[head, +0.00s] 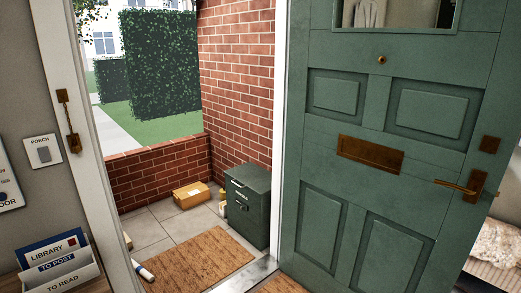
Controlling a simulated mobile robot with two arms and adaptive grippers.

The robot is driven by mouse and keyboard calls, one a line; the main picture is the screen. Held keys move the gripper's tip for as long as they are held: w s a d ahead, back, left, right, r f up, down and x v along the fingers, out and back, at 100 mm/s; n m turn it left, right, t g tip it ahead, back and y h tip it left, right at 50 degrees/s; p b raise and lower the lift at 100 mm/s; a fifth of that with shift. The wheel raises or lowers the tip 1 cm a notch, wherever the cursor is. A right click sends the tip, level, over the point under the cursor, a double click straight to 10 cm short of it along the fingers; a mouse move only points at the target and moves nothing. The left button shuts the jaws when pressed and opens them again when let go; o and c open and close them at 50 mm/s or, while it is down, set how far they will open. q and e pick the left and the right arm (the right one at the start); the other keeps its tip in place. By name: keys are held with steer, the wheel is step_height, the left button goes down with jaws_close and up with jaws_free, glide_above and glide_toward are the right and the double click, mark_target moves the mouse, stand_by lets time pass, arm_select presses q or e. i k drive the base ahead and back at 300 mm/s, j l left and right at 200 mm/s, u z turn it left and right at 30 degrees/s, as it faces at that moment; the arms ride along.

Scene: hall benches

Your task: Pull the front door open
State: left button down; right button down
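The green panelled front door (330,255) stands open on the right side of the head view, swung inward away from its white frame (103,180). It has a brass mail slot (370,153), a brass lever handle (462,187) near its right edge and a window at the top. The doorway to its left is open onto the porch. Neither of my grippers shows in the head view, and nothing is seen touching the handle.
Outside are a brown doormat (195,262), a dark green box (247,205), a cardboard parcel (191,195) and low brick walls (160,172). A rolled paper (143,271) lies by the threshold. A letter rack (60,270) stands at bottom left. Patterned fabric (500,245) shows at right.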

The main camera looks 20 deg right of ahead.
mark_target(374, 116)
steer(key=l, duration=0.7)
steer(key=k+l, duration=0.1)
steer(key=l, duration=0.6)
steer(key=l+u, duration=0.1)
steer(key=l, duration=0.6)
steer(key=k+l, duration=0.1)
steer(key=l, duration=0.6)
steer(key=k+l, duration=0.1)
steer(key=l, duration=0.6)
steer(key=i+u, duration=0.05)
